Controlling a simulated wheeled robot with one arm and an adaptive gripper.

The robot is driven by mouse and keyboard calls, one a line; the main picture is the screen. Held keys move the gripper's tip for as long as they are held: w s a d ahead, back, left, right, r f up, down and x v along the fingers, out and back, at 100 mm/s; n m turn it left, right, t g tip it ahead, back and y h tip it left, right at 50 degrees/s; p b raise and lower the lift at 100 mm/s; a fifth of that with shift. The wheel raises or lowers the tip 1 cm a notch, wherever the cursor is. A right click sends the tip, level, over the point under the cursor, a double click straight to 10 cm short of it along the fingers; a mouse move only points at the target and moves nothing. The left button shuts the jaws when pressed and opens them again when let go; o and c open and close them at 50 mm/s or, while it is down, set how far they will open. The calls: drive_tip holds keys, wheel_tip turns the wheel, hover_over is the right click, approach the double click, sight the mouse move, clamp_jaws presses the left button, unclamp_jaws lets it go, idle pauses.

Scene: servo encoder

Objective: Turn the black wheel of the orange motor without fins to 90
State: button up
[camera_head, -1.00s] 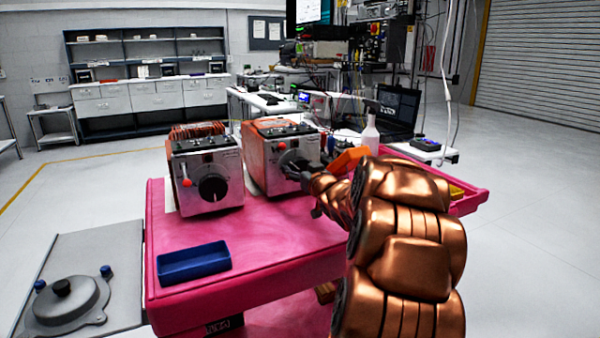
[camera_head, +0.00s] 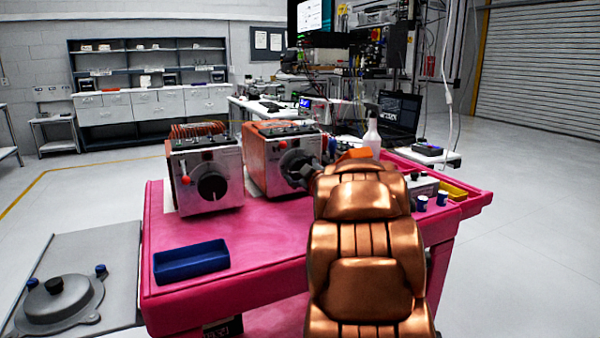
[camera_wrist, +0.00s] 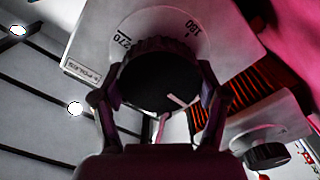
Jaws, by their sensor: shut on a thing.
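The orange motor without fins (camera_head: 256,165) stands on the pink cart, right of the finned orange motor (camera_head: 200,130). Its black wheel (camera_head: 292,160) sits on the grey front face. My gripper (camera_head: 307,174) is at this wheel. In the wrist view, my gripper (camera_wrist: 158,88) has one finger on each side of the black wheel (camera_wrist: 150,70) and is shut on it. A white mark on the wheel points to the lower right there. The dial plate shows 270 and 180 above the wheel; the 90 mark is not visible.
The finned motor's black wheel (camera_head: 212,186) is close by on the left. A blue tray (camera_head: 191,262) lies at the cart's front left. The pink cart top (camera_head: 262,240) is bare in front.

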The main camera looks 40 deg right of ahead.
idle(0.4)
drive_tip(key=o, duration=1.2)
drive_tip(key=shift+c, duration=0.2)
drive_tip(key=v, duration=1.2)
drive_tip(key=shift+a, duration=0.1)
